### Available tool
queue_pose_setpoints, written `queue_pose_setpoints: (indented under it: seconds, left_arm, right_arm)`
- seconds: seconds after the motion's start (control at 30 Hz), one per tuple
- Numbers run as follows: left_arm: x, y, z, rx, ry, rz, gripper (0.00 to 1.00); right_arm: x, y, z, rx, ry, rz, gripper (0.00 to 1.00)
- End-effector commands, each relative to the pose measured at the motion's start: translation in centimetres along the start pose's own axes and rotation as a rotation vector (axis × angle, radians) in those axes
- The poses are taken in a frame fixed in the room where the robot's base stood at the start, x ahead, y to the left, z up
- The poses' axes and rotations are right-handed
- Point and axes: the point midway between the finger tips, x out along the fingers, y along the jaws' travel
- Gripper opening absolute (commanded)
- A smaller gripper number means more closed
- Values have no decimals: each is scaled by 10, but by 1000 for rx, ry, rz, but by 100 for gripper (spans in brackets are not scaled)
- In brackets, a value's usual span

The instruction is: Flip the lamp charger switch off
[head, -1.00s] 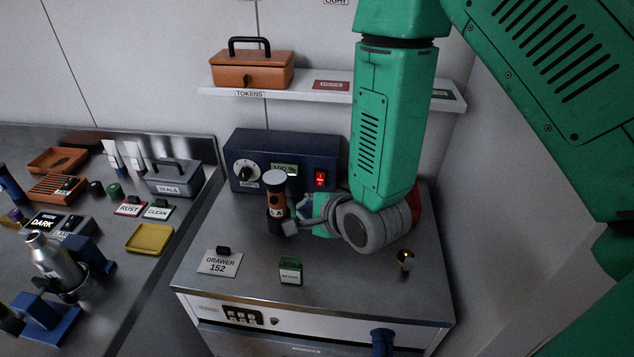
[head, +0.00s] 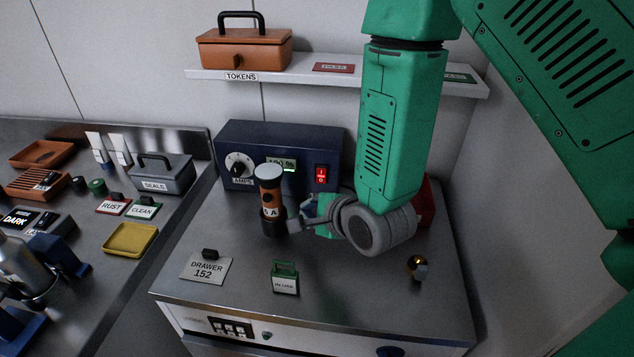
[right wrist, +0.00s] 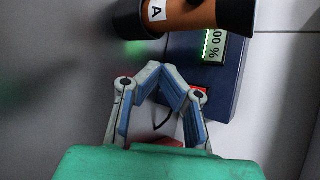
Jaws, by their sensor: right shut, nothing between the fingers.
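The lamp charger (head: 257,148) is a dark blue box at the back of the steel cabinet top, with an AMPS dial (head: 238,167) and a lit "100 %" display (head: 281,165). Its red rocker switch (head: 321,178) is on the right of the front face; in the right wrist view a bit of red (right wrist: 203,91) shows behind a finger. A black and orange lamp (head: 270,195) marked A stands upright before the charger. My right gripper (head: 293,224) is shut and empty, low and close beside the lamp; whether they touch is unclear.
A shelf (head: 300,72) with an orange box (head: 245,48) hangs above. The left bench holds a yellow tray (head: 130,239) and a grey SEALS box (head: 160,176).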

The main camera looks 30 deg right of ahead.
Motion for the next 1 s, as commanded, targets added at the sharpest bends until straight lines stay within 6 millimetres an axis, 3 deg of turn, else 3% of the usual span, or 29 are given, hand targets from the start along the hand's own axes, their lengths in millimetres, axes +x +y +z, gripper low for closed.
queue_pose_setpoints:
  seconds: [0.27,0.7,1.0]
  left_arm:
    - [2,0,0,1,0,0,40]
    - [14,0,1,1,0,0,40]
    - [14,0,1,1,0,0,40]
  right_arm:
    - [9,-6,-8,1,0,-2,0]
    - [50,-35,-34,3,1,-1,0]
    - [62,-45,-46,3,0,0,0]
